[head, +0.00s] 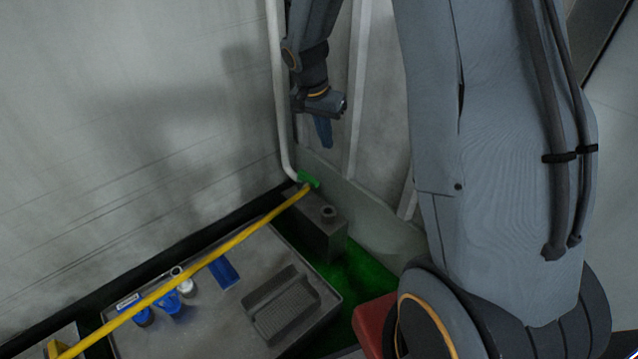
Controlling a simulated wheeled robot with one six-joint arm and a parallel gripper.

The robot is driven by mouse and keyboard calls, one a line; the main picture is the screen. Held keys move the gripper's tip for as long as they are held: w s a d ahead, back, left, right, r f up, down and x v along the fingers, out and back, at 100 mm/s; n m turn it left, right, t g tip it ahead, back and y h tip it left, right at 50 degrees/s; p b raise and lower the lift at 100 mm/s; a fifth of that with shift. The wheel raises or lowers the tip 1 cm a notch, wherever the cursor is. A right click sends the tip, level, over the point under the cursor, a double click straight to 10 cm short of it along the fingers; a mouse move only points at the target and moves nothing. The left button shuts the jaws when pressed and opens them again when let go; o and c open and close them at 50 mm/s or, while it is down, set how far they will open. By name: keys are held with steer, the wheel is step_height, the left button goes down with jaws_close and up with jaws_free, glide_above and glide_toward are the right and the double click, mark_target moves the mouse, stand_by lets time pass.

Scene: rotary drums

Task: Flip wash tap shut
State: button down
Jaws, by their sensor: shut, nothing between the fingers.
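A small green piece (308,179), which looks like the wash tap's lever, sits where a white pipe (277,100) bends down to meet the upper end of a yellow pipe (222,249). It is too small to tell how the lever is turned. My gripper (326,145) has blue fingers that point down. It is shut and empty, above and slightly right of the green piece in the picture, with a visible gap between them. Nothing hides the green piece from the head view.
A grey tray (212,311) below holds blue and white bottles (170,303), a blue block (224,273) and a ribbed dark pad (283,305). A grey box with a round cap (316,228) stands near the pipe end. A red block (372,322) is at lower right. A wall lies behind.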

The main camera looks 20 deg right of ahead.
mark_target(308, 179)
steer(key=w+d+f+m+h+b, duration=0.1)
steer(key=w+d+f+m+b, duration=0.2)
steer(key=w+f+b, duration=0.4)
steer(key=w+f, duration=0.3)
steer(key=f, duration=0.2)
steer(key=shift+f+m+t+b, duration=0.25)
steer(key=shift+m+t+b, duration=0.05)
steer(key=shift+b, duration=0.05)
step_height(308, 179, down, 9)
steer(key=b, duration=0.5)
steer(key=shift+s+a+f, duration=0.2)
steer(key=shift+a, duration=0.2)
